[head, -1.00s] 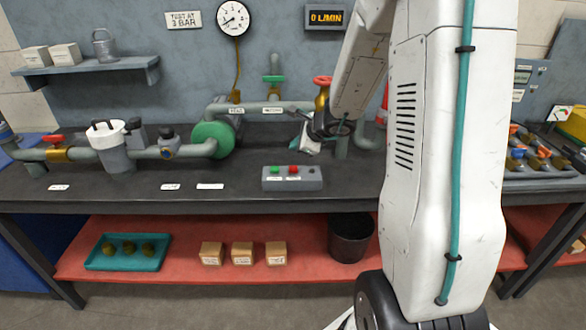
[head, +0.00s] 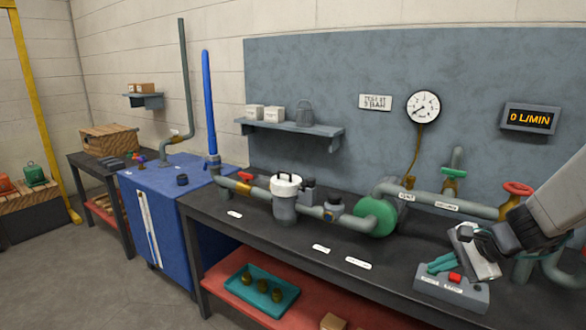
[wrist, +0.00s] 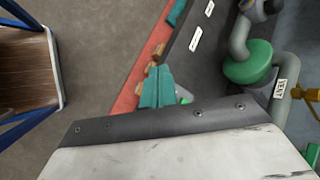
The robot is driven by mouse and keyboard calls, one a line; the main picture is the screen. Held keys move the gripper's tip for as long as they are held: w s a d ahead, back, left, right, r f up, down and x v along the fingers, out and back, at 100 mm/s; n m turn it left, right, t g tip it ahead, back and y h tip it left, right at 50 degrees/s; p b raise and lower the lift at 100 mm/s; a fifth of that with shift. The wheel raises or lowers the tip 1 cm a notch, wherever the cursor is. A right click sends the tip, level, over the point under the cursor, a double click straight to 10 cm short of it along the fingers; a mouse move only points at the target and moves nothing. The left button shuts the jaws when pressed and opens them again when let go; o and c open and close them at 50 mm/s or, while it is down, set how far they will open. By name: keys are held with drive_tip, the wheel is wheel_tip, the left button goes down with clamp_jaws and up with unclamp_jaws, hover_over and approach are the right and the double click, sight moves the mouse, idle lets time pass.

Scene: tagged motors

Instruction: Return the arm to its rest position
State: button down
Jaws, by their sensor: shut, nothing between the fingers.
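My gripper (head: 441,264) shows at the lower right of the head view, at the end of my grey-white arm. Its teal fingers are together with nothing between them. In the head view the fingers overlap the grey control box (head: 452,291) with its red button (head: 455,277); I cannot tell how far above it they are. In the wrist view the teal fingers (wrist: 157,88) point away over the bench's front edge. Most of my arm is outside the head view.
The black bench (head: 300,246) carries a pipe run with a white-topped filter (head: 285,197), a green pump (head: 375,216) and a red valve wheel (head: 517,189). A blue cabinet (head: 168,215) stands to the left. A teal tray (head: 246,289) sits on the red lower shelf.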

drive_tip(key=s+a+r+n+g+h, duration=0.1)
drive_tip(key=s+a+r+n+h, duration=0.1)
drive_tip(key=s+n, duration=0.3)
drive_tip(key=s+a+r+n+g+h, duration=0.1)
drive_tip(key=s+r+n, duration=0.4)
drive_tip(key=s, duration=0.6)
drive_tip(key=s+a+r+n+g+h, duration=0.2)
drive_tip(key=s+n, duration=0.3)
drive_tip(key=s, duration=0.4)
drive_tip(key=shift+a+r+h, duration=0.6)
drive_tip(key=shift+a+r, duration=0.15)
drive_tip(key=shift+r, duration=0.15)
